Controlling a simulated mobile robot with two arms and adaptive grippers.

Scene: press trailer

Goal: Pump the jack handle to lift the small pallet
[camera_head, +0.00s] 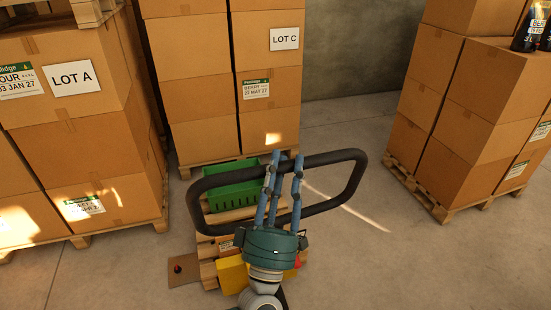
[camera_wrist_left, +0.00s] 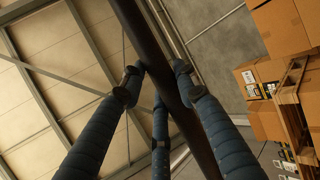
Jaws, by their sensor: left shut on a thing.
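The jack handle (camera_head: 338,158) is a black loop that spans the middle of the head view. My left gripper (camera_head: 282,160), with a teal palm and blue fingers, is shut on its bar. In the left wrist view the dark handle bar (camera_wrist_left: 146,38) runs diagonally between the blue fingers (camera_wrist_left: 157,80). The small pallet (camera_head: 229,214) is pale wood, low behind the handle, and carries a green crate (camera_head: 231,186). The yellow jack body (camera_head: 232,276) is partly hidden by my gripper and arm. Any gap under the pallet is hidden. My right gripper is not in view.
Tall box stacks stand on pallets at the left (camera_head: 85,150), behind (camera_head: 204,85) and at the right (camera_head: 470,105). A flat brown piece (camera_head: 186,270) with a dark and red item lies left of the jack. Bare concrete floor (camera_head: 400,260) is free at the right front.

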